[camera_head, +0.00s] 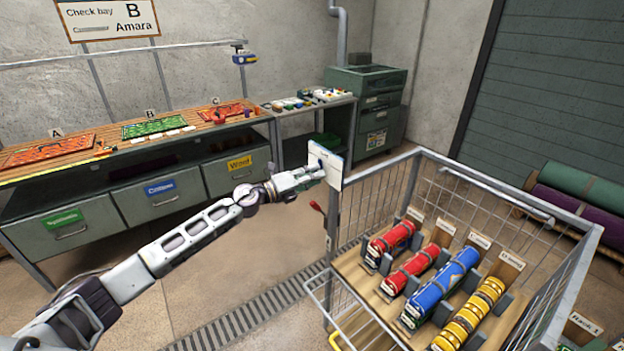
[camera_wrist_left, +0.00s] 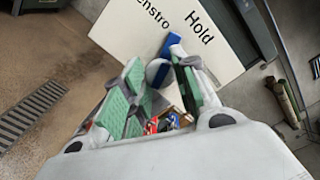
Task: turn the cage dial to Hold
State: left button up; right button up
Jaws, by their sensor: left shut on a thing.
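The cage dial's white panel (camera_head: 328,165) is fixed to the near left corner of the wire cage. In the left wrist view the panel (camera_wrist_left: 112,28) shows the word Hold and a cut-off word with the letters "enstro". The dial (camera_wrist_left: 157,71) has a round grey body and a blue part that points up toward the Hold lettering; whether it lines up exactly I cannot tell. My left gripper (camera_head: 316,172) is at the panel. Its green-padded fingers (camera_wrist_left: 155,88) are closed on the dial, partly hiding it. My right gripper is not in view.
The wire cage (camera_head: 480,172) holds rolled rugs in red, blue and yellow on a wooden shelf. A red lever (camera_head: 317,207) hangs below the panel. A workbench (camera_head: 100,152) with drawers stands behind my left arm. A floor drain (camera_head: 235,322) runs across open floor.

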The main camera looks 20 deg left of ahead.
pick_arm(q)
jog(key=m+b, duration=0.1)
jog(key=m, duration=0.3)
jog(key=shift+f, duration=0.1)
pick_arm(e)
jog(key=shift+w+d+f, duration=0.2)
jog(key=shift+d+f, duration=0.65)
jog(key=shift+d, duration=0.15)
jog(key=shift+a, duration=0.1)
pick_arm(q)
jog(key=o, duration=0.8)
jog(key=shift+o, duration=1.1)
jog(key=v, duration=1.2)
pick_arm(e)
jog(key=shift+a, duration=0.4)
